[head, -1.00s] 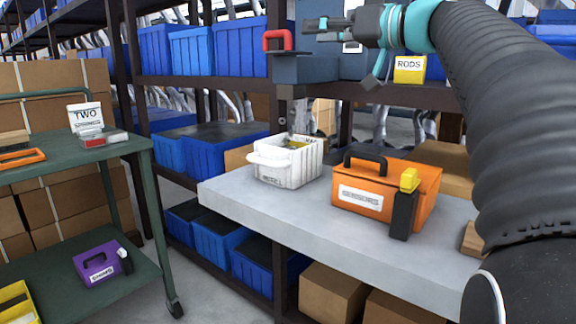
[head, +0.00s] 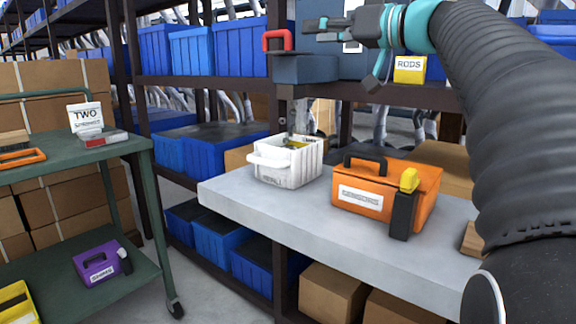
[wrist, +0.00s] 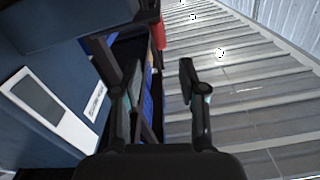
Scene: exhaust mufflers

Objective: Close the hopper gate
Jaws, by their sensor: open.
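The hopper (head: 305,70) is a dark blue-grey box at the shelf above the grey table. A red handle (head: 276,41) stands up at its left end; I take it to be the gate's handle. The wrist view shows the hopper's blue side (wrist: 65,60) at left and part of the red handle (wrist: 157,32) beyond the fingers. My gripper (head: 311,30) is open and empty, to the right of the handle and apart from it. Its spread fingers also show in the wrist view (wrist: 158,78). The gate plate itself cannot be made out.
A white bin (head: 285,170) stands below the hopper, with a faint greyish stream (head: 298,116) above it. An orange toolbox (head: 425,195) is beside it on the table (head: 300,220). A green cart (head: 140,150) stands at left. Blue bins (head: 235,48) fill the shelves.

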